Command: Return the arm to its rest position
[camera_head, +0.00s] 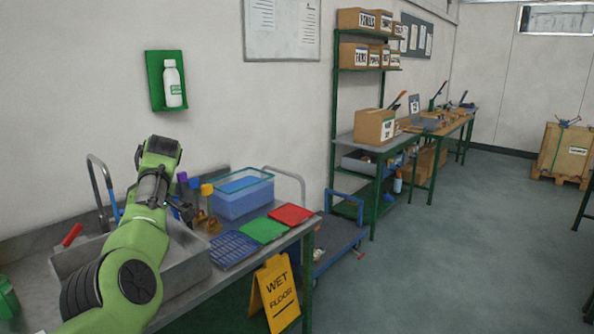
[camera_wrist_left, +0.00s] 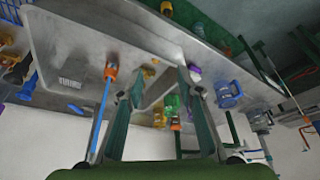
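My left arm (camera_head: 128,262) is green and comes in from the lower left of the head view, reaching up over the sink at the wall. Its wrist (camera_head: 160,150) is raised above the counter. The fingers of my left gripper (camera_wrist_left: 155,86) show in the left wrist view, spread apart with a clear gap and nothing held between them. The sink and counter lie beyond the fingertips. In the head view the wrist and arm largely hide the gripper. My right arm and gripper are in neither view.
Around the arm are a sink (camera_head: 185,272), bottles with coloured caps (camera_head: 206,205), a blue-liquid tub (camera_head: 240,196), blue, green (camera_head: 262,230) and red mats. A wall bottle (camera_head: 173,88) hangs above. A yellow wet-floor sign (camera_head: 275,293) and cart (camera_head: 340,240) stand right; open floor lies beyond.

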